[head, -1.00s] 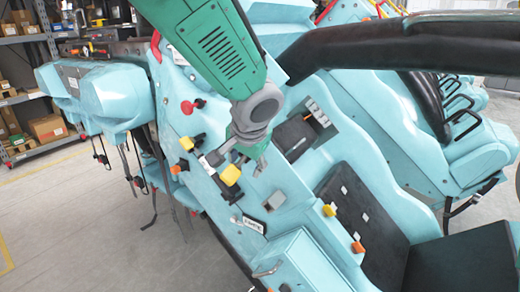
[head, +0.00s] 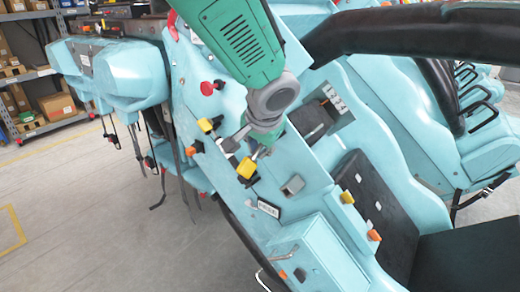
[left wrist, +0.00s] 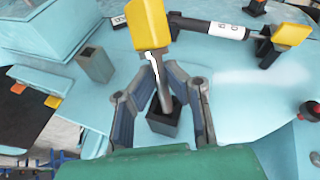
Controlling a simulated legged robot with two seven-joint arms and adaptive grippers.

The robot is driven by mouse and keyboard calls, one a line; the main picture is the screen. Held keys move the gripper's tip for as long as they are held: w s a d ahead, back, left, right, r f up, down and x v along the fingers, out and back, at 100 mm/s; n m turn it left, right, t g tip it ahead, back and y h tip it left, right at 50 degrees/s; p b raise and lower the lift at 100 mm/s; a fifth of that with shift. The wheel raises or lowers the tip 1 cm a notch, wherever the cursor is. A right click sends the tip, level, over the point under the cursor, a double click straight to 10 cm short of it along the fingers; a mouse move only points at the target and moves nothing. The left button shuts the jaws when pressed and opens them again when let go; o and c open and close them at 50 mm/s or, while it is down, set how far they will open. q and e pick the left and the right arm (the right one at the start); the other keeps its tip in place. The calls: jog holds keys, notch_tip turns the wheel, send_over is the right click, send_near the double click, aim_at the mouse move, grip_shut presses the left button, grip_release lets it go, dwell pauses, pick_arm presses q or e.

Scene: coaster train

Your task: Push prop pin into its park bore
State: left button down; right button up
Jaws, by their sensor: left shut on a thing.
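The prop pin has a yellow block head (head: 247,168) and a thin grey shank. It also shows in the left wrist view (left wrist: 150,24). My left gripper (head: 259,152) is closed around the shank in the left wrist view (left wrist: 161,76), with the yellow head beyond the fingertips. The shank's far end overlaps a dark square socket (left wrist: 163,122) between the fingers. Whether it is inside cannot be told. A second, empty-looking square socket (left wrist: 95,64) stands to the left and also shows in the head view (head: 292,185). No label marks either as the park bore.
A black prop bar with a white label (left wrist: 228,30) lies beside the pin, with another yellow block (left wrist: 291,36) at its end. A red knob (head: 208,88) stands on the blue panel. A black padded bar (head: 390,28) crosses the upper right.

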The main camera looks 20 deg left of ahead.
pick_arm(q)
jog(key=shift+s+a, duration=0.15)
jog(key=shift+a, duration=0.1)
jog(key=shift+s+d, duration=0.45)
jog(key=shift+s+r, duration=0.1)
jog(key=shift+s, duration=0.2)
jog(key=shift+s+a, duration=0.35)
jog(key=shift+a, duration=0.05)
jog(key=shift+s+a, duration=0.1)
jog(key=shift+a, duration=0.3)
pick_arm(e)
jog(key=shift+f, duration=0.2)
pick_arm(q)
jog(key=shift+d, duration=0.1)
